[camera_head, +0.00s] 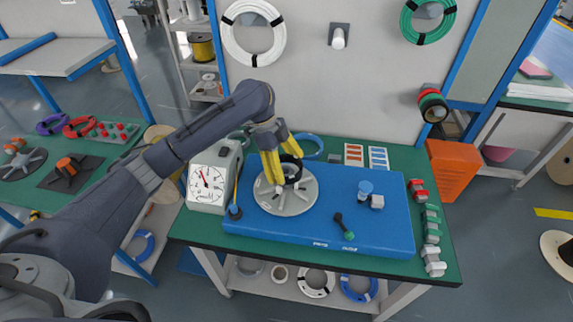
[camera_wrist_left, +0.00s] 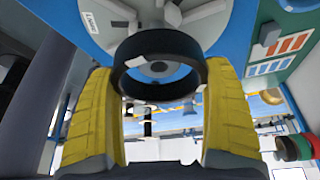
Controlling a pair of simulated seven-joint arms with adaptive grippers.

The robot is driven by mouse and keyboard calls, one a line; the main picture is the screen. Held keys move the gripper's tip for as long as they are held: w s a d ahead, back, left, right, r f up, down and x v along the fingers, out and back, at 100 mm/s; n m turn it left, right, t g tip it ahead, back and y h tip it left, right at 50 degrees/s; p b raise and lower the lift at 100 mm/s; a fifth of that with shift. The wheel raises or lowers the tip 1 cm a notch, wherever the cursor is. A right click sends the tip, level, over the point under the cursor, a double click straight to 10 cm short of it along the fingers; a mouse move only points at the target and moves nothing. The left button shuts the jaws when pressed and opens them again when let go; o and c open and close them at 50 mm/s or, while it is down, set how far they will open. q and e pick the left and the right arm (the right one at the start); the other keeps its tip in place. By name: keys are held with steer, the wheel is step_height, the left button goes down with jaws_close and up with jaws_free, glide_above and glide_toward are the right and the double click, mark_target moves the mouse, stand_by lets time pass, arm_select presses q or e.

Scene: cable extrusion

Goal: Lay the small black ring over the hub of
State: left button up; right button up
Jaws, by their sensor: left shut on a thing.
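The small black ring (camera_head: 291,169) is between the yellow fingers of my left gripper (camera_head: 281,165), which is shut on it. The ring also shows in the left wrist view (camera_wrist_left: 157,50), gripped at its two sides by the fingers (camera_wrist_left: 157,78). It is over the grey spoked disc (camera_head: 286,203) on the blue board, near the disc's middle. The disc shows behind the ring in the left wrist view (camera_wrist_left: 190,14). The fingers and ring hide the hub in the head view, so I cannot tell whether the ring touches it. My right gripper is not in view.
The blue board (camera_head: 335,215) lies on the green table. A dial gauge (camera_head: 206,187) stands left of the disc. A blue knob (camera_head: 365,188), a small grey block (camera_head: 377,202) and a green-tipped black tool (camera_head: 344,228) are to its right. Small fittings (camera_head: 431,237) line the right edge.

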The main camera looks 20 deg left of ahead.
mark_target(283, 172)
arm_select(q)
steer(key=shift+f, duration=2.3)
steer(key=shift+a+f, duration=0.1)
steer(key=shift+f, duration=0.5)
stand_by(0.6)
steer(key=o, duration=1)
steer(key=shift+c, duration=0.2)
steer(key=shift+r, duration=0.1)
steer(key=shift+r, duration=3.95)
